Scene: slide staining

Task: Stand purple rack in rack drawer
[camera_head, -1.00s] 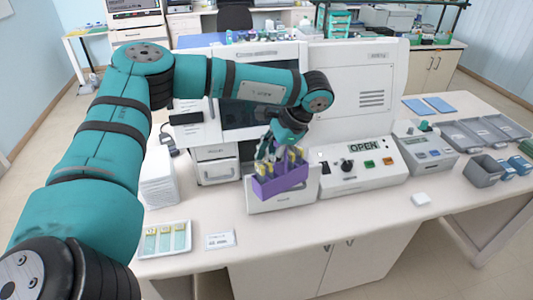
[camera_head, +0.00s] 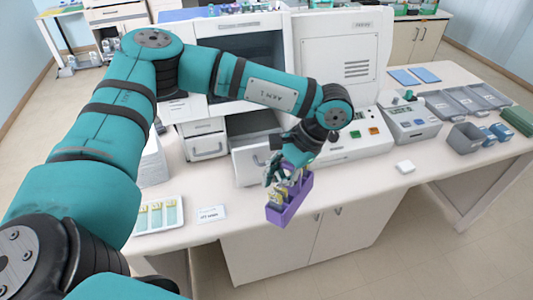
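The purple rack (camera_head: 291,205) holds several slides with yellowish ends. My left gripper (camera_head: 280,176) appears shut on the top of the rack and holds it up, turned at an angle to the bench edge. The rack is in front of and to the right of the rack drawer (camera_head: 246,168), outside it. The white drawer is pulled out below the machine's dark opening; its right part is hidden by my gripper and the rack. My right gripper is not in view.
A white tray with slides (camera_head: 138,230) and a label card (camera_head: 211,214) lie at the front left. A control panel (camera_head: 363,142) stands right of the drawer, with a small white block (camera_head: 405,167) before it. Grey trays (camera_head: 470,108) are further right.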

